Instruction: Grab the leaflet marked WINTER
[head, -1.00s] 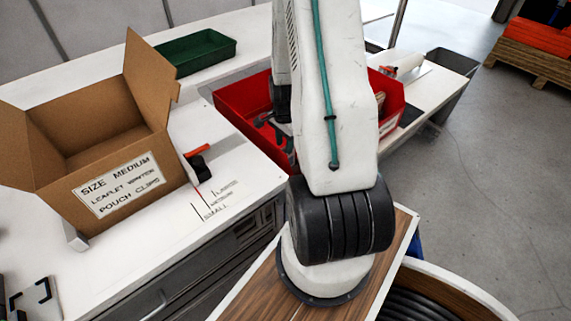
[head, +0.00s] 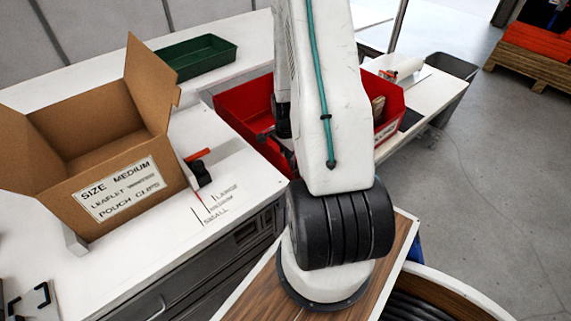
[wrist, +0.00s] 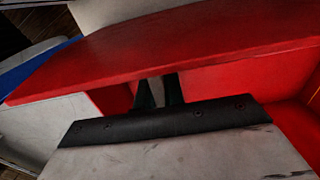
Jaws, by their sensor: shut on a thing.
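My gripper (wrist: 158,92) shows in the wrist view as two dark fingers close together, inside the red bin beside its wall. It is shut on a thin pale thing, of which only a narrow strip shows between the fingers. No print can be read on it, so I cannot tell whether it is the WINTER leaflet. In the head view my arm hides the fingers and the middle of the red bin (head: 236,101). Tan, flat-looking items (head: 378,108) show at the bin's right end.
An open cardboard box (head: 165,168) with a printed label stands on the white bench at left. A green tray (head: 205,52) lies behind it. A grey bin (head: 452,65) stands at the far right.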

